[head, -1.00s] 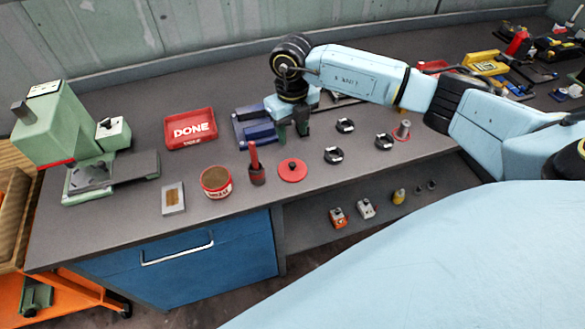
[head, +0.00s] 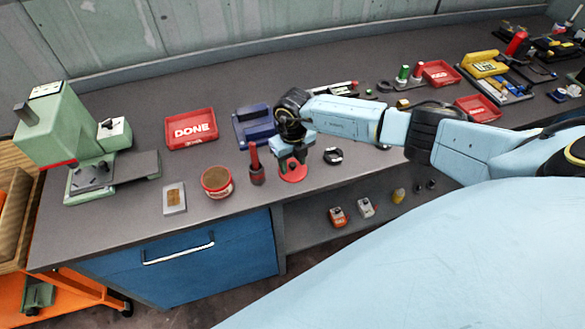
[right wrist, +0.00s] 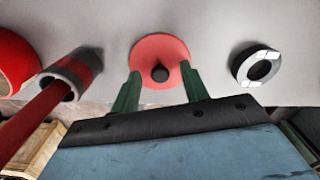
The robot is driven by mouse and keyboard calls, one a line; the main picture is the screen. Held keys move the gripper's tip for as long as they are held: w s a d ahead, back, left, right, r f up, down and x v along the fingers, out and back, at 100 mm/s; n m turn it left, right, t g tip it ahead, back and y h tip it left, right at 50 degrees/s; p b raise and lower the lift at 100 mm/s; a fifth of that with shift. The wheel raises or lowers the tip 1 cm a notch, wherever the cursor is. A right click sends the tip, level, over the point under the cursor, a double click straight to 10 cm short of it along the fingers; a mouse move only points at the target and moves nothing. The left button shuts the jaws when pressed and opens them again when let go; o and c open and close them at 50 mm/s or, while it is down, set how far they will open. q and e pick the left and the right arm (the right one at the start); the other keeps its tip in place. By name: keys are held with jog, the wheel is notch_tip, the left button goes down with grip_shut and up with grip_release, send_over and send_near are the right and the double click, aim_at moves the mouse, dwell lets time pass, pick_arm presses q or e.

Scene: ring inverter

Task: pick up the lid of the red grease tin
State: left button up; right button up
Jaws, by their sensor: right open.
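The lid is a flat red disc (head: 293,173) with a dark knob, lying on the bench right of the red tin. In the right wrist view the lid (right wrist: 160,60) lies just past my fingertips, with its knob between the fingers' lines. My right gripper (head: 291,170) is over the lid and hides part of it; in the right wrist view the gripper (right wrist: 160,88) is open and empty. The open red grease tin (head: 216,182) stands to the left, brown inside. My left gripper is not in view.
A dark cup with a red-handled brush (head: 257,168) stands close left of the lid. A black ring with white marks (head: 333,156) lies to the right. A blue holder (head: 254,125) and a red DONE tray (head: 191,129) are behind. The bench's front edge is near.

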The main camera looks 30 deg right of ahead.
jog(key=shift+c, duration=0.3)
grip_shut()
jog(key=shift+r, duration=0.1)
